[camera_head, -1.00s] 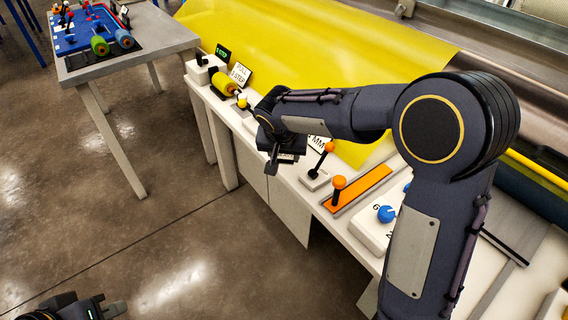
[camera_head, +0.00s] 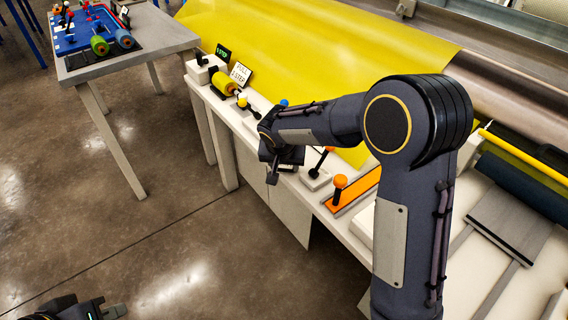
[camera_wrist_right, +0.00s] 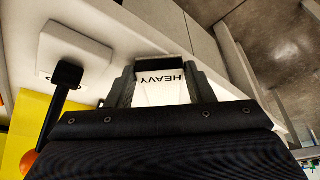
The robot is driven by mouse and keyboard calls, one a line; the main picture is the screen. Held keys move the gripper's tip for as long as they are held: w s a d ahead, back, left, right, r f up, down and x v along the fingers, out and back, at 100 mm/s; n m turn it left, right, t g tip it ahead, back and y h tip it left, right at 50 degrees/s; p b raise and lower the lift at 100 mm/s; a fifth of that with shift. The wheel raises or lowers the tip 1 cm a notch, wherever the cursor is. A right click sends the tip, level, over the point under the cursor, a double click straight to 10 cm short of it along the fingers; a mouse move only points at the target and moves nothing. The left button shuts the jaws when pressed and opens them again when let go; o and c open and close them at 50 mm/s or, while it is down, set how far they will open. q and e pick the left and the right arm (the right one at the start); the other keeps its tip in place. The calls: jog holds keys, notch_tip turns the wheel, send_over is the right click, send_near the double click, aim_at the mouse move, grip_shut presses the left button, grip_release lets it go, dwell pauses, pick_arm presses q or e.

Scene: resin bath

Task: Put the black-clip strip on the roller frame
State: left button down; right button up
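My right gripper (camera_head: 275,178) hangs at the front edge of the white bench (camera_head: 240,128). In the right wrist view its fingers (camera_wrist_right: 163,88) stand apart on either side of a pale piece marked HEAVY (camera_wrist_right: 164,90) with a black band (camera_wrist_right: 162,69) at its far end. The piece nearly fills the gap; I cannot tell if the fingers touch it, or if it is the black-clip strip. My left gripper (camera_head: 112,311) is at the lower left, mostly out of frame. I cannot tell which thing is the roller frame.
A black lever with an orange knob (camera_head: 329,150) stands on the bench beside my right gripper. An orange strip (camera_head: 362,190) lies further right. A yellow roller (camera_head: 226,86) sits at the bench's left end. A side table (camera_head: 150,47) holds a blue tray and coloured rollers.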

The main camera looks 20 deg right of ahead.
jog(key=o, duration=0.3)
jog(key=shift+o, duration=0.2)
jog(key=shift+r, duration=0.15)
jog(key=shift+r, duration=0.25)
jog(key=p+v, duration=0.2)
jog(key=v, duration=1)
jog(key=s+d+r+n+y, duration=0.1)
jog(key=s+d+y, duration=0.45)
jog(key=s, duration=0.95)
jog(key=s+f+n+t, duration=0.1)
jog(key=s+f+n, duration=0.1)
jog(key=s, duration=1)
jog(key=shift+a+f, duration=0.15)
jog(key=shift+a, duration=0.05)
jog(key=shift+s, duration=0.1)
